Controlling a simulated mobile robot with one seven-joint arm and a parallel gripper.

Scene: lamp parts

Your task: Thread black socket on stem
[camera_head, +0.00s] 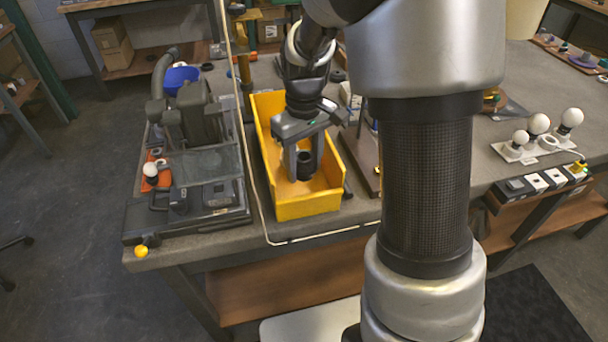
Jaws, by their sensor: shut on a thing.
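My gripper (304,160) points down inside the yellow bin (307,207), toward its near end. Its two fingers are shut on a small black cylindrical socket (304,168), which sits upright between them. I cannot tell whether the socket touches the bin floor. A flat brown base (361,160) lies just right of the bin, partly hidden by my arm.
Left of the bin is a grey machine (200,115) on a dark tray. A pale cord (258,190) runs between them and along the table's front edge. White bulbs (538,124) stand on a holder at the right. My arm blocks the middle.

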